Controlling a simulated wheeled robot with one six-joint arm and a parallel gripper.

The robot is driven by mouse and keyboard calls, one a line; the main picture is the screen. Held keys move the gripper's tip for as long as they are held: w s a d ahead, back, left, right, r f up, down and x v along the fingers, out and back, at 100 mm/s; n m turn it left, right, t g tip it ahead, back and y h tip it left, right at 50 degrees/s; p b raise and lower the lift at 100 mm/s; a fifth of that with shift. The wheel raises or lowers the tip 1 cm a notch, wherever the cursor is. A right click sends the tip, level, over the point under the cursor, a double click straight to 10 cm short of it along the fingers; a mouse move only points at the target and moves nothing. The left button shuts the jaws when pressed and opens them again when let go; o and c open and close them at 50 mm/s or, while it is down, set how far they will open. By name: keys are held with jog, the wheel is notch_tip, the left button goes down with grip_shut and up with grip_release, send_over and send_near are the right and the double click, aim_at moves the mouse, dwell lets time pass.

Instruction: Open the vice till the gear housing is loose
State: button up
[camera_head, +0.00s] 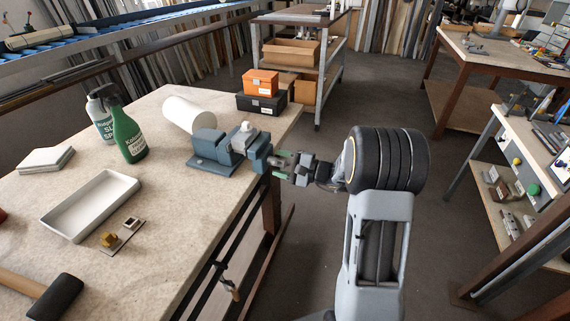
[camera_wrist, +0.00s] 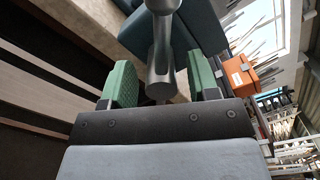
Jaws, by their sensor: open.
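The blue-grey vice (camera_head: 213,152) stands on the bench near its right edge. A pale grey block, seemingly the gear housing (camera_head: 244,131), sits at the vice jaws; whether it is clamped is too small to tell. My gripper (camera_head: 281,162) is at the vice's outer end, beyond the bench edge. In the wrist view, a grey metal bar with a rounded end, seemingly the vice handle (camera_wrist: 161,55), lies between the green finger pads of my gripper (camera_wrist: 162,88). The pads are open, with a gap on each side of the bar. The gear housing does not show clearly there.
A white roll (camera_head: 188,114) lies beside the vice. A green spray bottle (camera_head: 128,135), a white bottle (camera_head: 101,118), a white tray (camera_head: 91,203) and a hammer (camera_head: 50,295) are on the bench. An orange box (camera_head: 261,83) sits behind. Floor right of the bench is open.

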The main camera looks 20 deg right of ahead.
jog(key=v, duration=1.4)
jog(key=shift+b, duration=0.4)
jog(key=shift+a, duration=0.15)
